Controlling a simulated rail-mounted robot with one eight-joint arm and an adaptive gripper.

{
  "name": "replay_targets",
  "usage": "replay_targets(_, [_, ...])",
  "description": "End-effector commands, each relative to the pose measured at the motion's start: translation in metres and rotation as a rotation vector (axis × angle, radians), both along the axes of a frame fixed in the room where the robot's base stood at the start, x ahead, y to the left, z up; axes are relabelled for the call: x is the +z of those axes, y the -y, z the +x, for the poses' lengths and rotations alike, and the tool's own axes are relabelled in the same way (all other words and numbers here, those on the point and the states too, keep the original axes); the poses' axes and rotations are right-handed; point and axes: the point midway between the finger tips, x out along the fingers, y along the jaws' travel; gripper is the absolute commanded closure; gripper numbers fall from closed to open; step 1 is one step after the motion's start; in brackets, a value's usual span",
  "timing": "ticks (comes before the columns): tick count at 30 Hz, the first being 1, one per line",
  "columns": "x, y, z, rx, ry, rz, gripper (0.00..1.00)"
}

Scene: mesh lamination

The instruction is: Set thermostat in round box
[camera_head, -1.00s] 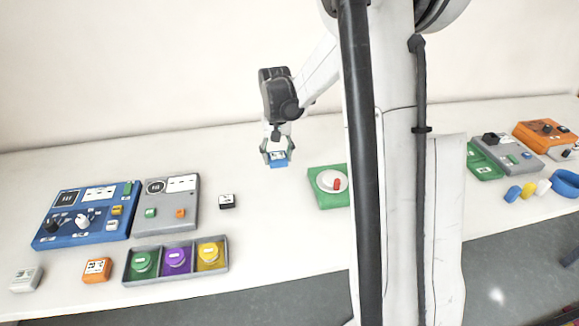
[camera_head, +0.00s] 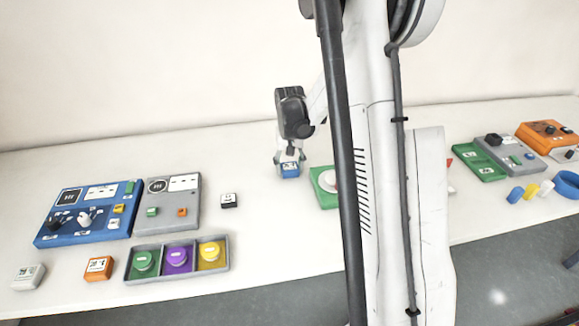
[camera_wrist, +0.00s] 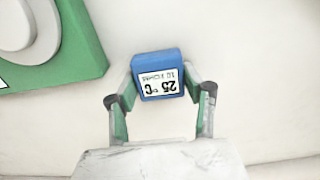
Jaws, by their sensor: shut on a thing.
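My gripper (camera_head: 289,166) is shut on a small blue box with a white label, the thermostat (camera_head: 290,171). In the wrist view the thermostat (camera_wrist: 157,75) sits between the fingertips, its label reading "25 °C" upside down. In the head view it is low over or on the white table; I cannot tell whether it touches. A green block with a round white part (camera_head: 321,187) stands just right of my gripper, partly hidden by my arm. It also shows at the upper left of the wrist view (camera_wrist: 88,65). I cannot tell which thing is the round box.
Blue (camera_head: 72,230) and grey (camera_head: 166,222) panels and a three-part tray (camera_head: 137,277) with green, purple and yellow round pieces lie left. Further panels and a blue ring (camera_head: 567,184) lie right. The table behind is clear.

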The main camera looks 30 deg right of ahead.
Motion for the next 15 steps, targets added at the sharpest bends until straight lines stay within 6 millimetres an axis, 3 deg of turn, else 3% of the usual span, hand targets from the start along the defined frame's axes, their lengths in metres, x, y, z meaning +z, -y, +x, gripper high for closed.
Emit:
replay_targets(3, [-0.0042, -0.0001, 0.0, 0.0, 0.0, 0.0, 0.85])
replay_targets(4, [-0.0032, -0.0001, 0.0, 0.0, 0.0, 0.0, 0.52])
replay_targets(7, [-0.0026, -0.0001, 0.0, 0.0, 0.0, 0.0, 0.39])
replay_targets(15, [-0.0022, -0.0001, -0.0001, 0.0, 0.0, 0.0, 0.37])
